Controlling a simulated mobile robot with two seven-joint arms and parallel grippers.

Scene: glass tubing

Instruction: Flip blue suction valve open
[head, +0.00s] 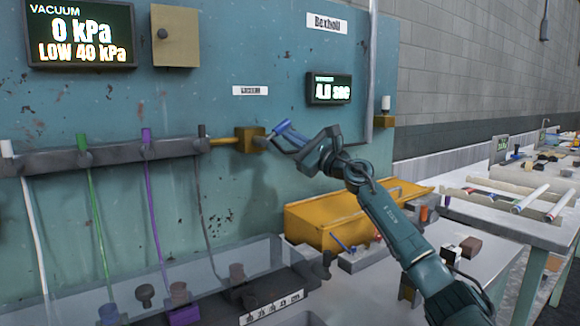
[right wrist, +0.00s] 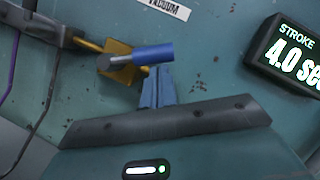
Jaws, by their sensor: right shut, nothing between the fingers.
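The blue valve handle (head: 283,127) sticks out to the right from the yellow valve block (head: 247,140) on the teal panel. In the right wrist view the blue handle (right wrist: 150,54) lies nearly level, pointing right from its grey pivot, in front of the yellow block (right wrist: 122,68). My right gripper (head: 277,140) is shut and empty, with its fingertips close below the handle. In the right wrist view its blue-grey fingers (right wrist: 157,85) reach up to the handle's underside. Whether they touch it I cannot tell. My left gripper is out of view.
A grey manifold bar (head: 100,156) with coloured taps and tubes runs left of the valve. A yellow sloped box (head: 330,216) stands below my right arm. A stroke display (head: 328,88) is on the panel at upper right. A clear-walled tray (head: 190,270) sits at lower left.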

